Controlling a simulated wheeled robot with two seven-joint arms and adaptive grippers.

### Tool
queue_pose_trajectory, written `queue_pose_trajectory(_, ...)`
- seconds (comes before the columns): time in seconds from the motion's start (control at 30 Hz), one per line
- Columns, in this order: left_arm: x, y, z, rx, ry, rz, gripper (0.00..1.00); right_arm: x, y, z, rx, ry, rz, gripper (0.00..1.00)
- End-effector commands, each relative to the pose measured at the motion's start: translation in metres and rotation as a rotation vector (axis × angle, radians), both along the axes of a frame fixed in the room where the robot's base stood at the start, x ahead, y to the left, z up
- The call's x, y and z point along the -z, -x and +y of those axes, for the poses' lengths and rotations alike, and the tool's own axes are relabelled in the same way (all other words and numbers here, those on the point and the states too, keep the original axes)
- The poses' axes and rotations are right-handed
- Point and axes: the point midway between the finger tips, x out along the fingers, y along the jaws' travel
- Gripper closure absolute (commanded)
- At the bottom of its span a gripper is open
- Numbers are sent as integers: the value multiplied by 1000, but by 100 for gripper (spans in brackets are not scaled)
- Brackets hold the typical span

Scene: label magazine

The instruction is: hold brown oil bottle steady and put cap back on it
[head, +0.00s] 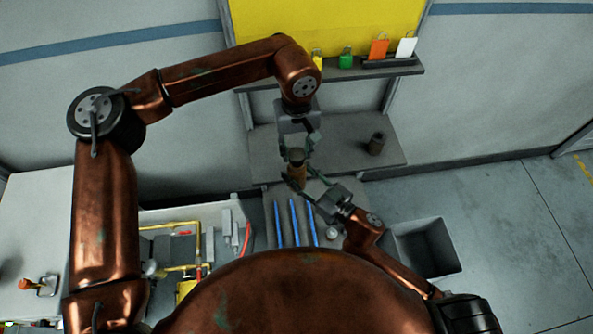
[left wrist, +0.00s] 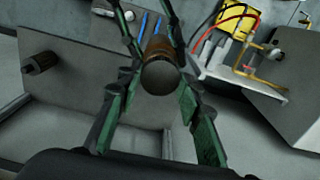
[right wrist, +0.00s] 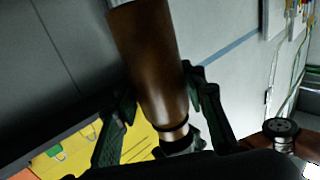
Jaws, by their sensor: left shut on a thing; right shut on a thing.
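The brown oil bottle (head: 298,171) stands roughly upright in mid-air above the bench. It fills much of the right wrist view (right wrist: 150,65). My right gripper (head: 301,178) comes in from the side and is shut on the bottle. My left gripper (head: 298,150) points down from above and is shut on the cap (head: 296,154). The cap's dark round top faces the camera in the left wrist view (left wrist: 160,76). In the right wrist view a dark band separates the brown body from a paler end piece. I cannot tell whether the cap is seated or threaded.
Another dark brown cylinder (head: 376,144) stands on the grey bench (head: 345,150) to the right. Blue strips (head: 294,222) lie below the grippers, beside yellow pipework (head: 180,227). A dark open bin (head: 425,247) is at right. A shelf with padlocks (head: 345,60) is behind.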

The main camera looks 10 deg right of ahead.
Motion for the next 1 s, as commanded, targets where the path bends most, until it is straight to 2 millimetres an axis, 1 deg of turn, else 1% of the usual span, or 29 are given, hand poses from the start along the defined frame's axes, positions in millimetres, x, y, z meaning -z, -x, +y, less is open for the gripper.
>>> queue_pose_trajectory(0.53, -1, 1, 0, 0, -1, -3, 76, 0, 0, 0, 0, -1, -1, 100)
queue_pose_trajectory(0.87, 16, 1, 0, 0, -2, -1, 76, 0, 0, 0, 0, -1, -1, 100)
queue_pose_trajectory(1.0, 17, 1, 0, 0, -1, -2, 76, 0, 0, 0, 0, -1, -1, 100)
